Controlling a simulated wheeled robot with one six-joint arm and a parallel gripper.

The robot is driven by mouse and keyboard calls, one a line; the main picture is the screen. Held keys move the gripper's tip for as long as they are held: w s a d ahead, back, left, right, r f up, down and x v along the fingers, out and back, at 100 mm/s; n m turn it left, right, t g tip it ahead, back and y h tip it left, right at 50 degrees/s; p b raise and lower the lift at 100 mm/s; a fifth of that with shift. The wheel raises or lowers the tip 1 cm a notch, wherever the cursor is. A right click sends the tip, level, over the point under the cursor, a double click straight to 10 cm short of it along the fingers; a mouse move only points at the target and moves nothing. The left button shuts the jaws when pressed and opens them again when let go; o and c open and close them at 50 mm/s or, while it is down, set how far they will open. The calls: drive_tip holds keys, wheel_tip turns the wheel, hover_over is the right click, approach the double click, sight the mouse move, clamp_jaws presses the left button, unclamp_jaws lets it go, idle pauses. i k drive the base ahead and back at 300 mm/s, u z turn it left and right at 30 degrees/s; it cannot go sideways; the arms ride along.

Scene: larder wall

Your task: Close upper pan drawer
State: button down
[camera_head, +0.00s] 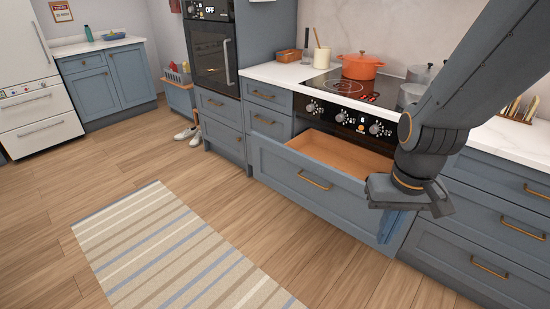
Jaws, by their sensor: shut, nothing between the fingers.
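The upper pan drawer (290,179) is the blue-grey drawer below the cooktop and its control panel. It is pulled out, with its bare wooden inside (345,152) showing and a brass handle (314,181) on its front. My gripper (408,195) is at the right end of the drawer front, right of the handle, and covers part of that corner. It is shut with nothing held. Its fingertips are hard to make out, and I cannot tell whether it touches the drawer.
An orange pot (359,66) and grey pans stand on the cooktop (338,88). Closed drawers (490,235) are to the right, and an oven (211,55) is to the left. A striped rug (175,250) lies on the open wooden floor in front.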

sight(325, 174)
drive_tip(key=u, duration=0.1)
drive_tip(key=i, duration=1.25)
drive_tip(key=z, duration=0.55)
